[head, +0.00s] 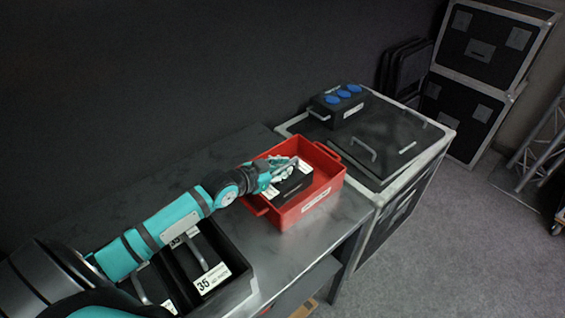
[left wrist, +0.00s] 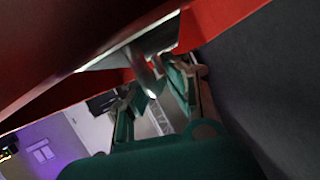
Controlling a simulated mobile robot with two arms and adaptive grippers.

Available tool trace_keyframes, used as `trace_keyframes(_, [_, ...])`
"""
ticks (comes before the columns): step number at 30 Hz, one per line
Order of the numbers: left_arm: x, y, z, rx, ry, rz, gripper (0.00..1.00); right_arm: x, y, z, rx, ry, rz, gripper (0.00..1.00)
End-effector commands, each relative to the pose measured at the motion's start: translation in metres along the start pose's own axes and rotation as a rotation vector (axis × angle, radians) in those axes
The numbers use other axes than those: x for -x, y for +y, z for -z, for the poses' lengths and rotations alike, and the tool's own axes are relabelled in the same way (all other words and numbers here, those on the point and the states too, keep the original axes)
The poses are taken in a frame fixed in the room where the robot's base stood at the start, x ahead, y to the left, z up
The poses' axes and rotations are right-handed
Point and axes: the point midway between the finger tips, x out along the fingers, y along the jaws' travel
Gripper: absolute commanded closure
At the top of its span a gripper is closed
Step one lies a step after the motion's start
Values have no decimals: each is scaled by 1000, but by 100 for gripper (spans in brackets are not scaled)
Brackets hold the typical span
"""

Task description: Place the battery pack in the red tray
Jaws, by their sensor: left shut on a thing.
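The red tray (head: 312,205) stands on the grey table, at the centre of the head view. A black battery pack (head: 293,187) with white labels is inside the tray's walls; I cannot tell whether it touches the tray floor. My left gripper (head: 284,170) reaches in from the left over the tray and is shut on the pack's handle. In the left wrist view my left gripper's fingers (left wrist: 158,95) close around a grey handle (left wrist: 145,75), with the red tray wall (left wrist: 225,15) close by. My right gripper is not in view.
A black case (head: 232,255) holding more battery packs labelled 35 (head: 208,278) sits at the table's front left, under my arm. Right of the table stands a flight case (head: 385,140) with a blue-socketed power box (head: 340,103) on top. Grey floor (head: 450,240) is open at right.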

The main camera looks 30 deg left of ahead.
Motion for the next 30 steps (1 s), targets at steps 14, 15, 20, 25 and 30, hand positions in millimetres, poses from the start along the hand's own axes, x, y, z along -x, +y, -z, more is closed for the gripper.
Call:
trace_keyframes(14, [0,0,0,0,-1,0,65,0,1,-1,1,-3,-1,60])
trace_keyframes(15, [1,0,0,0,-1,-1,65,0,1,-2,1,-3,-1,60])
trace_keyframes(20, [14,0,-1,-1,-2,-1,65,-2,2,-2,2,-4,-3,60])
trace_keyframes(25, [44,1,-2,-2,-5,-1,65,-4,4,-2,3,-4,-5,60])
trace_keyframes(30, [66,0,-2,-1,-4,-1,65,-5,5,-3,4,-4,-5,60])
